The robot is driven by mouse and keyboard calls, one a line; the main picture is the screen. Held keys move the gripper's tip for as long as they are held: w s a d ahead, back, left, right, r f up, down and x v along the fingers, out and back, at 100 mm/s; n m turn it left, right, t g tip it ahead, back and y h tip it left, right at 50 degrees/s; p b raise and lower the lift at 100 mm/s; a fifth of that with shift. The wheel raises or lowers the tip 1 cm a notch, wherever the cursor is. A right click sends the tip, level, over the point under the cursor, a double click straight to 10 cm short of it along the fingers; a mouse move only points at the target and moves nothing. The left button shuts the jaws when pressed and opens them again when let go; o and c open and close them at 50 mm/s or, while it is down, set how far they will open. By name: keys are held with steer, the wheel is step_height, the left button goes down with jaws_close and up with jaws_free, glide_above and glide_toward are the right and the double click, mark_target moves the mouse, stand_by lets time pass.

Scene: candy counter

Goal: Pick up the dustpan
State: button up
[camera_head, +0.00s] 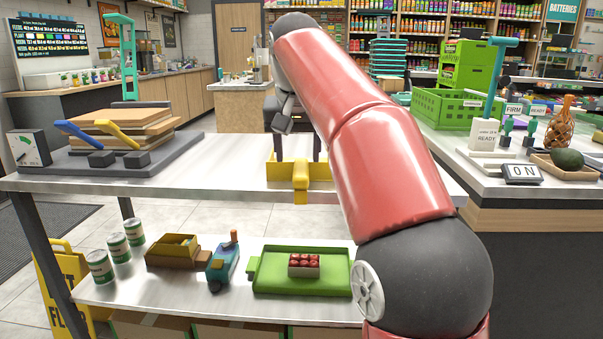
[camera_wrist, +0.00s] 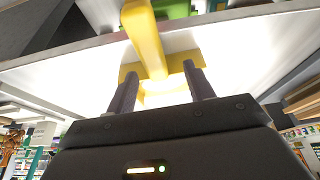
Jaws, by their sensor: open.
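The yellow dustpan (camera_head: 285,172) lies on the grey-white upper counter, near its front edge. Its stubby handle (camera_head: 301,183) points toward the front of the counter.
A grey press (camera_head: 105,145) with stacked boards and blue and yellow levers stands at the counter's left. The lower shelf holds several green cans (camera_head: 118,247), a brown box (camera_head: 173,251) and a green tray (camera_head: 300,270). The counter left of the dustpan is clear.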

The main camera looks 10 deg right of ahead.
mark_target(301, 162)
steer(key=x, duration=0.3)
steer(key=b+x, duration=0.1)
steer(key=shift+w+d+f, duration=0.2)
steer(key=shift+w+d, duration=0.05)
steer(key=shift+d, duration=0.15)
steer(key=c, duration=1.1)
